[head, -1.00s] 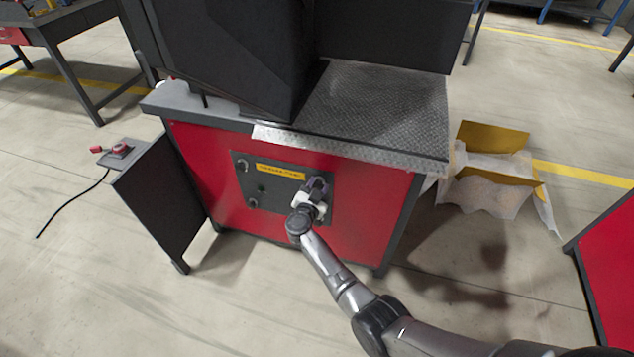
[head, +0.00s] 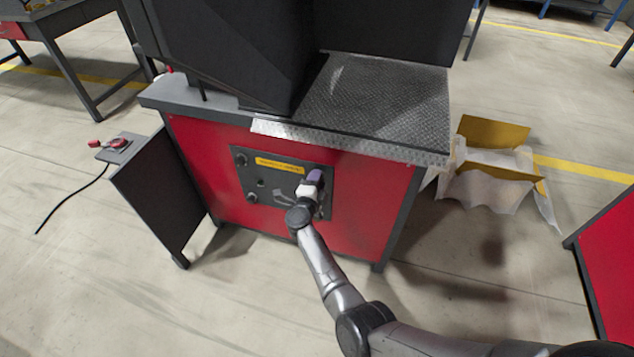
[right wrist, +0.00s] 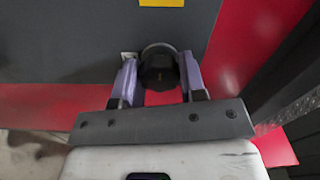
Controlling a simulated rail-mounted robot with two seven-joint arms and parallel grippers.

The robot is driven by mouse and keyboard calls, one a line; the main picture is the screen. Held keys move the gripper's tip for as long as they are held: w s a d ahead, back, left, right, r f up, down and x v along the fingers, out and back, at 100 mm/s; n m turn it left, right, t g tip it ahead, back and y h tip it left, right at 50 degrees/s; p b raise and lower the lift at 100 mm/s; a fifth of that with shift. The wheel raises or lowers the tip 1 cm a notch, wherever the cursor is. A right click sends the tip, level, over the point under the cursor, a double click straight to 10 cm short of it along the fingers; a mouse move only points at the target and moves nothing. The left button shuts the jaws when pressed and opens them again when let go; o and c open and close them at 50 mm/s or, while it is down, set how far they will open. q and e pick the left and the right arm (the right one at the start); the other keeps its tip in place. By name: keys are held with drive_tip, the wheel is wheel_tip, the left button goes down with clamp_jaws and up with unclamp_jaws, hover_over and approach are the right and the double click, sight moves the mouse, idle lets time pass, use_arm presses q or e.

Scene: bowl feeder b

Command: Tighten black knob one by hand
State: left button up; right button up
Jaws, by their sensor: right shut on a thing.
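A dark grey panel (head: 285,190) with a yellow label (head: 280,164) is set in the red front of the machine cabinet. Black knobs (head: 252,197) show on its left side. My right gripper (head: 314,178) is at the panel's upper right. In the right wrist view a round black knob (right wrist: 158,66) with a metal collar sits between the purple fingers of my right gripper (right wrist: 158,78), which is shut on it. In the head view this knob is hidden behind the gripper. The frames do not show which knob is number one. My left gripper is not in view.
A metal tread-plate top (head: 380,105) juts over the panel. A yellow box with a white liner (head: 490,165) lies on the floor at right. A red cabinet (head: 612,265) stands at far right.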

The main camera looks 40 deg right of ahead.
drive_tip(key=m+b, duration=0.1)
drive_tip(key=m, duration=0.2)
drive_tip(key=shift+m, duration=0.7)
drive_tip(key=o, duration=0.8)
drive_tip(key=shift+c, duration=0.2)
drive_tip(key=shift+o, duration=0.8)
